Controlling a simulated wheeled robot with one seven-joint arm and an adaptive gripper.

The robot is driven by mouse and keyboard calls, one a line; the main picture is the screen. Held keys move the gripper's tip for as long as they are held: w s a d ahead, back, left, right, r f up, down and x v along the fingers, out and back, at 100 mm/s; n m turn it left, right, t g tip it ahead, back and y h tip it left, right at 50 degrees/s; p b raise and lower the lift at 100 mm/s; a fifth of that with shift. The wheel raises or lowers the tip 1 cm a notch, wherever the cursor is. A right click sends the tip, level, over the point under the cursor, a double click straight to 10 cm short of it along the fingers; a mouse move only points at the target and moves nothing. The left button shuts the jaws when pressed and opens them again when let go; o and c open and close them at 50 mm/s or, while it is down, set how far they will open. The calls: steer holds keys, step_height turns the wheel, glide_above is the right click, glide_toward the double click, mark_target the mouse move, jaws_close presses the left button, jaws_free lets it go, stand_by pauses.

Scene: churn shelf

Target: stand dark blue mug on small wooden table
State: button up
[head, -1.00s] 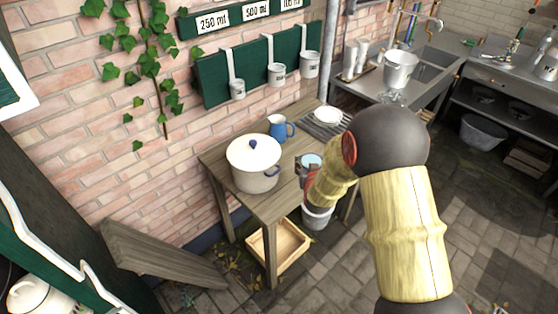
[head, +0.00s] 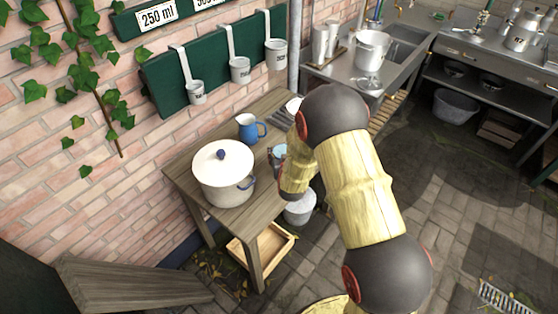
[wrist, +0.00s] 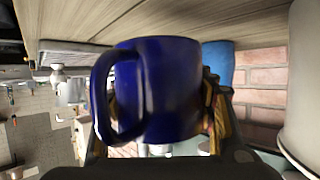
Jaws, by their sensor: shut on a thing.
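The dark blue mug (wrist: 165,90) fills the middle of the wrist view, its handle to the left. My gripper (wrist: 157,105) is shut on it, a finger on either side. In the head view my gripper (head: 277,157) is at the right side of the small wooden table (head: 238,208), partly hidden behind my arm. The wrist view is turned over, with the tabletop (wrist: 215,20) along the top. I cannot tell whether the mug touches it.
A white lidded pot (head: 222,175) stands on the table's near left part. A blue pitcher (head: 248,127) stands behind the mug, by the wall. A grey mat (head: 284,118) with a white dish (head: 293,105) is at the far end. A bucket (head: 299,210) stands below.

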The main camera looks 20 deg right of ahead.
steer(key=shift+f+b, duration=0.5)
steer(key=shift+f, duration=1.4)
steer(key=shift+f, duration=0.2)
steer(key=o, duration=1.8)
steer(key=shift+r, duration=0.1)
